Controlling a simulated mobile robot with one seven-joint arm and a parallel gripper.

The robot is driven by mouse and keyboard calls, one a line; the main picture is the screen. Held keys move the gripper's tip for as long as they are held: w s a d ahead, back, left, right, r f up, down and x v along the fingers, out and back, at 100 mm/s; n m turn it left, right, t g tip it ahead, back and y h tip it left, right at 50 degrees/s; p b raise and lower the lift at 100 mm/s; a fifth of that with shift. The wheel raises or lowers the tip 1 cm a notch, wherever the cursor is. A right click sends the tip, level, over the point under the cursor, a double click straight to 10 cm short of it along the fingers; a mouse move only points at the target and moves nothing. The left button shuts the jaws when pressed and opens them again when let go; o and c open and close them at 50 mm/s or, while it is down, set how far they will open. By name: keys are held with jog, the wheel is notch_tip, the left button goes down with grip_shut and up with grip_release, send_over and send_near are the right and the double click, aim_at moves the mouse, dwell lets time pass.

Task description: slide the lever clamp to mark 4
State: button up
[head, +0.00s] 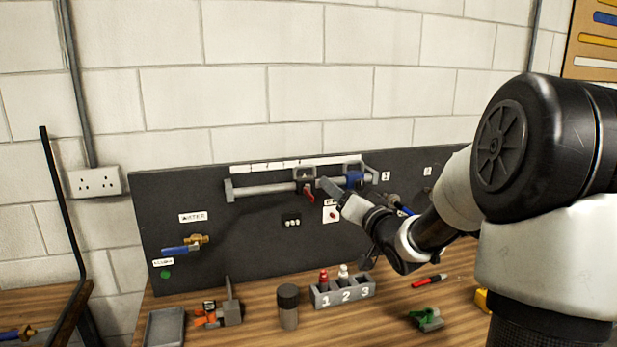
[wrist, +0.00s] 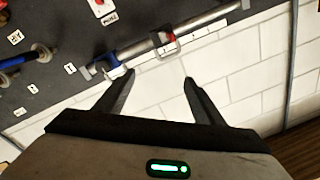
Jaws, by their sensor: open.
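A grey rail (head: 262,190) runs along the dark panel, with a white marked strip (head: 280,164) above it. The strip's numbers are too small to read. A grey clamp (head: 304,174) with a red lever (head: 309,195) sits on the rail, right of its middle. In the wrist view, the same clamp (wrist: 172,47) shows beyond my fingertips. My gripper (wrist: 158,80) is open and empty, apart from the clamp and rail. In the head view, my gripper (head: 328,187) appears just right of the clamp and partly covers the rail.
A blue fitting (head: 354,179) sits at the rail's right part. A blue-handled valve (head: 182,247) is lower left on the panel. On the bench are a numbered bottle holder (head: 342,292), a dark cylinder (head: 288,306), a grey tray (head: 165,327) and a green item (head: 426,319).

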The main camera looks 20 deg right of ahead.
aim_at(305, 167)
jog(key=w+a+n, duration=0.1)
jog(key=w+n, duration=0.1)
jog(key=w, duration=0.4)
jog(key=w+a+n+h+p, duration=0.1)
jog(key=w+a, duration=0.1)
jog(key=w, duration=0.4)
jog(key=w+a+r+n, duration=0.1)
jog(key=w+n, duration=0.1)
jog(key=w, duration=0.4)
jog(key=shift+a+n, duration=0.2)
jog(key=shift+n, duration=0.1)
jog(key=shift+c, duration=0.3)
